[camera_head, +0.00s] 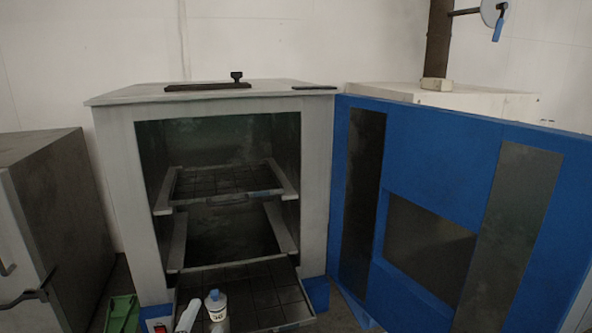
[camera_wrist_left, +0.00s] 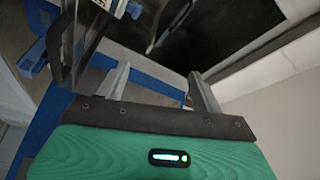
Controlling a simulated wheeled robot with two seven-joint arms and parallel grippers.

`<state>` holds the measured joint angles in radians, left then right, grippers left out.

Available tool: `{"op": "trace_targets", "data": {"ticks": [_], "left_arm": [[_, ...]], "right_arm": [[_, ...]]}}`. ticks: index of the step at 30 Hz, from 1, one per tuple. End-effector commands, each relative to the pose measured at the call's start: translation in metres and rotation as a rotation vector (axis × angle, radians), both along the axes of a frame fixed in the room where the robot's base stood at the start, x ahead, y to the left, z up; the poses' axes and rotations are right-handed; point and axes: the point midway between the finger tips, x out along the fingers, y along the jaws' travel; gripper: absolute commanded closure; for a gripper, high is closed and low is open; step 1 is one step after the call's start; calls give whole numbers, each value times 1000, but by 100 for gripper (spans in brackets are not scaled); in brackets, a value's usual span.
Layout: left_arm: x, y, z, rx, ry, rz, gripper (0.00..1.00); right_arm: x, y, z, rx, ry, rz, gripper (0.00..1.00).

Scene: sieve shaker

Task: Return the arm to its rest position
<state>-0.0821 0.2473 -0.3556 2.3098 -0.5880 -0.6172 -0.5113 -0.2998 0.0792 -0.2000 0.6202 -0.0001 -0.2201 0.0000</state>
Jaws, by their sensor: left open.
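My left gripper (camera_wrist_left: 158,72) shows in the left wrist view, with its two grey fingers spread apart and nothing between them. Its green body fills the bottom of that view. In the head view I cannot make out its fingers clearly. A pale slanted piece shows at the bottom edge there, and I cannot tell whether it is part of my arm. My right gripper is in neither view. The grey cabinet (camera_head: 115,180) stands open, with its blue door (camera_head: 430,170) swung out to the right.
A dark gridded tray (camera_head: 265,300) juts from the cabinet's lower opening. A small white bottle-like thing with a blue top (camera_head: 216,305) is at it. A gridded shelf (camera_head: 225,182) sits above. A grey cabinet (camera_head: 60,200) stands left, and a green object (camera_head: 122,314) lies low between.

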Motion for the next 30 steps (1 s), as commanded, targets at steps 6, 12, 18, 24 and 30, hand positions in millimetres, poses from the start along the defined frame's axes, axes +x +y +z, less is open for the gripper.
{"op": "trace_targets", "data": {"ticks": [6, 12, 18, 24, 30], "left_arm": [[-68, 45, -124, -431, 543, 216, 33], [-148, 57, -193, -683, 906, 405, 33], [-219, 57, -227, -833, 1166, 564, 33], [-246, 54, -263, -888, 1296, 651, 33], [-233, 52, -319, -879, 1311, 658, 33]], "right_arm": [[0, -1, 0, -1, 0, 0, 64], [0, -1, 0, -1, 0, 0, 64], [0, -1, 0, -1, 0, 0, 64], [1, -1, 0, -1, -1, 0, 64], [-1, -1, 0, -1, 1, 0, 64]]}}
